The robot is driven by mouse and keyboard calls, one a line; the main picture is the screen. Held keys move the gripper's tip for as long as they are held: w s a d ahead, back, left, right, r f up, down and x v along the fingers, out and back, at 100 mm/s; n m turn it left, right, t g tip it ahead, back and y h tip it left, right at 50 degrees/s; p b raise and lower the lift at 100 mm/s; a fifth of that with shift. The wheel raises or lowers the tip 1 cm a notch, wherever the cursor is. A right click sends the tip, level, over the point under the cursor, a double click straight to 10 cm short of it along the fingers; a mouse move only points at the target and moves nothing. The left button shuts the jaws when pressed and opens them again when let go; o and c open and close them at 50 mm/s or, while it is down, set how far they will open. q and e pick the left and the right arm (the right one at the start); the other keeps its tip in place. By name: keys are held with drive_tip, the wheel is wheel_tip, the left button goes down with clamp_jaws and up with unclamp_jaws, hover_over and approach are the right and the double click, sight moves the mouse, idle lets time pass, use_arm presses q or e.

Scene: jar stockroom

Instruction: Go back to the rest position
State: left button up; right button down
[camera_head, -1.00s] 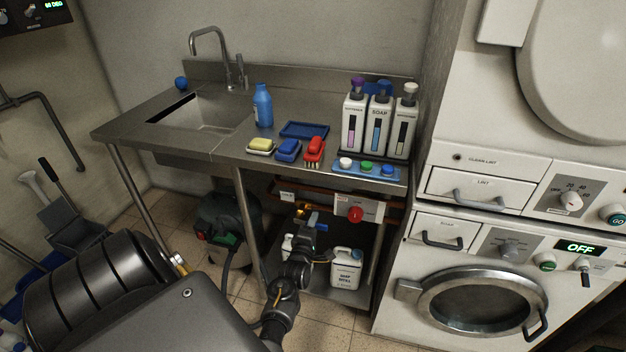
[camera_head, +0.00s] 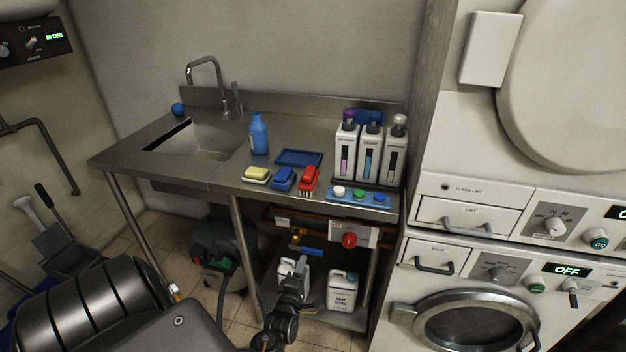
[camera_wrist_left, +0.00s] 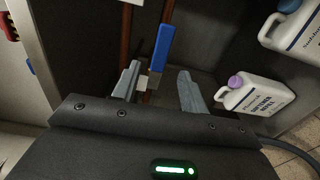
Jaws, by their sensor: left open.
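My left gripper (camera_head: 293,272) is under the steel counter, in front of the pipes. It also shows in the left wrist view (camera_wrist_left: 158,86), where its two grey fingers stand apart with nothing held between them. A valve lever with a blue handle (camera_head: 309,251) is on the pipe just above the gripper in the head view. In the wrist view the blue handle (camera_wrist_left: 161,47) is beyond the fingertips, near the gap between them. My right gripper is in neither view.
A red knob (camera_head: 349,240) is on the panel right of the lever. White refill jugs, one (camera_head: 341,290) at right, stand on the low shelf. A counter leg (camera_head: 243,245) and dark vacuum (camera_head: 213,240) are left of the arm. A washer (camera_head: 470,320) is at right.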

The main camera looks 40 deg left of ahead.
use_arm(q)
drive_tip(key=s+d+f+m+g+h, duration=0.35)
drive_tip(key=d+f+m, duration=0.5)
drive_tip(key=f, duration=0.35)
drive_tip(key=s+d+f+m+g+h, duration=0.4)
drive_tip(key=d+f+m, duration=0.4)
drive_tip(key=f, duration=0.4)
drive_tip(key=s+d+f+m+g+p, duration=0.1)
drive_tip(key=s+f+m, duration=0.15)
drive_tip(key=s, duration=0.35)
drive_tip(key=s+d+f+m+g+h, duration=0.1)
drive_tip(key=s+f+m+g, duration=0.1)
drive_tip(key=s+f, duration=0.3)
drive_tip(key=s+d+f+m+g+p, duration=0.1)
drive_tip(key=s+f+m, duration=0.15)
drive_tip(key=s, duration=0.45)
drive_tip(key=s+a+f+m+g, duration=0.1)
drive_tip(key=s+a+m+g, duration=0.2)
drive_tip(key=s, duration=1.2)
drive_tip(key=shift+s+a+f, duration=0.15)
drive_tip(key=shift+a+f, duration=0.05)
drive_tip(key=shift+f, duration=0.1)
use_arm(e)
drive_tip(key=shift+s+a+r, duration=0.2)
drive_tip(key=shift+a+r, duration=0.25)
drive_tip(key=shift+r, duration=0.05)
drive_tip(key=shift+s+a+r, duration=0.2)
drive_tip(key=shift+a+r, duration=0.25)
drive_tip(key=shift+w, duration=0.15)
